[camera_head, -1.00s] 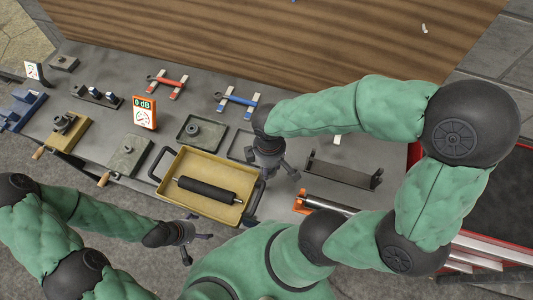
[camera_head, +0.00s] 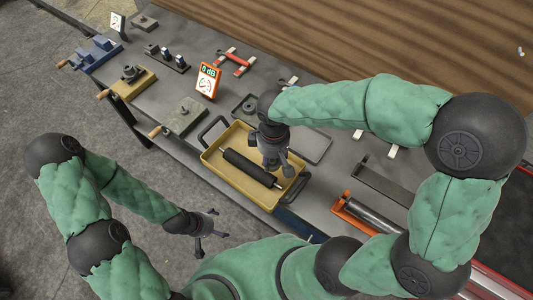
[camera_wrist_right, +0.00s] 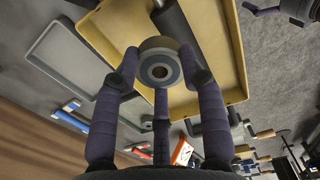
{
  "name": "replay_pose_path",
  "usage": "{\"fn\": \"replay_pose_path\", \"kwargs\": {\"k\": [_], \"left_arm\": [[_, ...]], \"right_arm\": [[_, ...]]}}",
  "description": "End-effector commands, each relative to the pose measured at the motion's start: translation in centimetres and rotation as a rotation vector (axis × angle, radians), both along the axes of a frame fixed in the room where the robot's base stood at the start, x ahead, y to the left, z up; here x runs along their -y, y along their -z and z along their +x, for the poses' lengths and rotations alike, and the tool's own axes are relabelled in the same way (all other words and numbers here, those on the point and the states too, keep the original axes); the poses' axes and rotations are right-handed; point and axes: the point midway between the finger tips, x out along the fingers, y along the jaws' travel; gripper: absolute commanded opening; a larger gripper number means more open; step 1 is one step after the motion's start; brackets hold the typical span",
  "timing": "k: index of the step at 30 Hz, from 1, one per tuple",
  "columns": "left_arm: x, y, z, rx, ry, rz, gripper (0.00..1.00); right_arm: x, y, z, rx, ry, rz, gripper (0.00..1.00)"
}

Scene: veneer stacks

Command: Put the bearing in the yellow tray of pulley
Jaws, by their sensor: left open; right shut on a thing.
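The bearing (camera_wrist_right: 160,70), a thick ring with a dark band and a central hole, is held between the fingers of my right gripper (camera_wrist_right: 163,82) in the wrist view. In the head view my right gripper (camera_head: 272,162) is over the right part of the yellow tray (camera_head: 237,138), and the bearing is hard to make out there. A black roller (camera_head: 250,167) lies in the tray, left of and under the gripper. The yellow tray also shows behind the bearing in the wrist view (camera_wrist_right: 225,50). My left gripper (camera_head: 207,224) is open and empty, off the table's near side.
A grey tray (camera_head: 245,106) with a round part stands behind the yellow tray. An empty grey tray (camera_head: 312,147) lies to its right. An orange-ended roller stand (camera_head: 368,215) is further right. A meter sign (camera_head: 207,80) and blocks stand left. Black handles stick out of the yellow tray.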

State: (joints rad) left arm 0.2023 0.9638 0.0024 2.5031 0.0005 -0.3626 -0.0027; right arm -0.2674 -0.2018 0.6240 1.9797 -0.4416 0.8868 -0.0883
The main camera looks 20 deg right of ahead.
Motion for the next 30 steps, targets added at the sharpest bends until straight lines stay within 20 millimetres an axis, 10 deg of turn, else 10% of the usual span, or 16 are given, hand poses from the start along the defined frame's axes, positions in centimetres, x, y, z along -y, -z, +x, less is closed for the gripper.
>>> {"fn": "replay_pose_path", "kwargs": {"k": [12,30], "left_arm": [[0.0,1.8,0.0,0.000,0.000,0.000,0.88],[0.0,3.1,0.0,0.000,0.000,0.000,0.88]], "right_arm": [[1.6,5.7,6.3,-0.001,0.000,0.000,0.06],[2.0,10.5,7.8,0.001,0.000,0.001,0.06]]}}
